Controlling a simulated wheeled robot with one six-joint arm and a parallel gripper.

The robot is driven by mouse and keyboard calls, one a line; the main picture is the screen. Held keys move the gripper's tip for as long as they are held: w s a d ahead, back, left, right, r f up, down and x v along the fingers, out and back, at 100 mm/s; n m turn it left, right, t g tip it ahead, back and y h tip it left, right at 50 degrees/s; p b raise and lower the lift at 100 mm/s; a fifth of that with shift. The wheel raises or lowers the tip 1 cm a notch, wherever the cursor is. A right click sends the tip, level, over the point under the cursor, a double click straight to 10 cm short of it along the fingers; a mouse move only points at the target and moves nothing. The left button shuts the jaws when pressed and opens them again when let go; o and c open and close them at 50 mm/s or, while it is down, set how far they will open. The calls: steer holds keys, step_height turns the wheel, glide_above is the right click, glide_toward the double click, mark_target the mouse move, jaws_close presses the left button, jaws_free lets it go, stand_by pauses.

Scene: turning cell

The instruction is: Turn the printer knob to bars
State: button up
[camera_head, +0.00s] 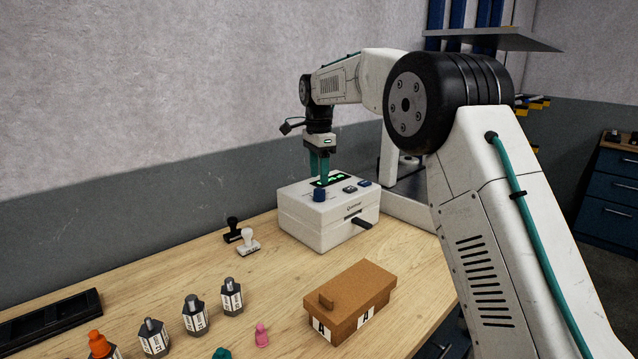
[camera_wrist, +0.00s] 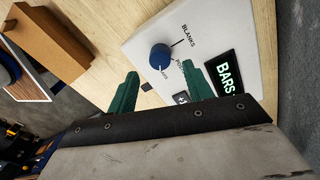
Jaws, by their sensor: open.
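The printer (camera_head: 330,222) is a white box on the wooden bench; its sloped top also fills the upper middle of the wrist view (camera_wrist: 145,30). Its round blue knob (camera_head: 319,195) shows in the wrist view (camera_wrist: 162,57) with printed labels around it; one reads BLANKS, the others are partly hidden or blurred. The lit green display (camera_wrist: 226,72) reads BARS. My gripper (camera_head: 319,177) is open, pointing down over the printer top. In the wrist view its green fingers (camera_wrist: 160,72) are apart, with the knob just beyond their tips, not gripped.
A brown lidded box (camera_head: 352,295) stands in front of the printer. A black stamp (camera_head: 232,230) and a white stamp (camera_head: 249,242) stand left of it.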

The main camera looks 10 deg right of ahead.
mark_target(319, 189)
steer(key=shift+r, duration=1.85)
steer(key=shift+w+f+n, duration=0.2)
steer(key=shift+n, duration=0.7)
steer(key=s+f+n, duration=0.1)
steer(key=f, duration=0.1)
steer(key=s+f+n, duration=0.1)
steer(key=shift+s+d+f+n+g, duration=0.2)
steer(key=shift+f+n+g, duration=0.1)
steer(key=shift+f+n, duration=0.1)
steer(key=shift+s+d+n, duration=0.2)
steer(key=shift+s+n, duration=0.5)
steer(key=shift+s, duration=0.45)
steer(key=s+d+n, duration=0.2)
steer(key=s+n, duration=0.1)
steer(key=s, duration=1.2)
steer(key=s+d+f+n+t, duration=0.1)
steer(key=s+d+n, duration=0.2)
steer(key=s, duration=1.3)
steer(key=s+d+f+n+t, duration=0.1)
steer(key=s+n, duration=0.3)
steer(key=s, duration=1.2)
steer(key=shift+d, duration=0.9)
